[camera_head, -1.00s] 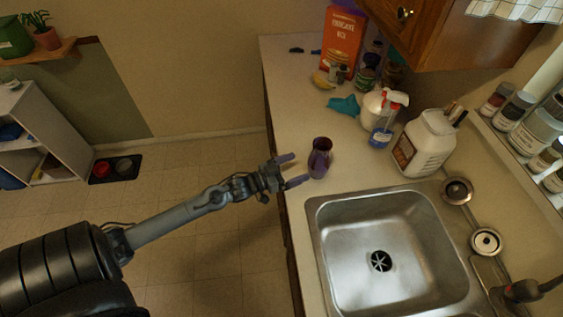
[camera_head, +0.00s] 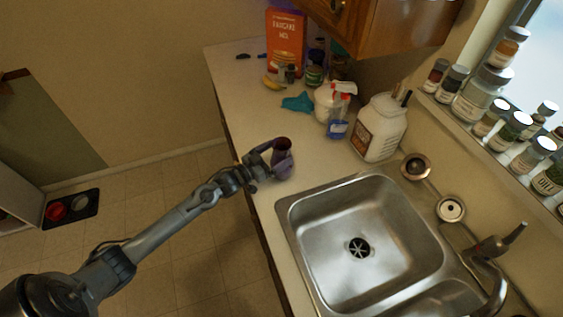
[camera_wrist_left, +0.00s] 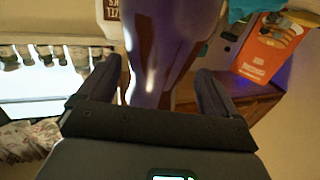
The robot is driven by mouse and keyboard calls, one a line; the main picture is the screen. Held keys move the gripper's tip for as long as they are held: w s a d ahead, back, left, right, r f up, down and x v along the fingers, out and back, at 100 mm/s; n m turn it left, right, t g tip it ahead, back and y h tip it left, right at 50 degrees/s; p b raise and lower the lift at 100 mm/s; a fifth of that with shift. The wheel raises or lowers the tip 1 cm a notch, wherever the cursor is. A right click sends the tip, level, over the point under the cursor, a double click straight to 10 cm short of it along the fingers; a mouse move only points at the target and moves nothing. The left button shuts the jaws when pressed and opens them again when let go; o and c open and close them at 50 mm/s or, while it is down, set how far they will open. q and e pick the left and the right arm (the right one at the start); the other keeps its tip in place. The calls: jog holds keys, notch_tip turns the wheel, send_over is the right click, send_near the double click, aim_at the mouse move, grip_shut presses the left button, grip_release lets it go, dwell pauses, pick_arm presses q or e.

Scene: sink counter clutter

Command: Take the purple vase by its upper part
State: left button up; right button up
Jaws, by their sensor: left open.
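In the left wrist view the vase (camera_wrist_left: 165,45) fills the upper middle, between the two open fingers of the gripper (camera_wrist_left: 153,88). Whether the fingers touch the vase cannot be told. My right gripper is not in view.
The metal sink (camera_head: 385,225) lies right of the vase. A white jug (camera_head: 378,128), a blue spray bottle (camera_head: 338,122) and a teal cloth (camera_head: 298,102) stand or lie behind. An orange box (camera_head: 286,42) is at the back.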

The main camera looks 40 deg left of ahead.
pick_arm(q)
jog(key=shift+x, duration=2.05)
jog(key=shift+d, duration=0.15)
jog(key=shift+c, duration=0.2)
grip_shut()
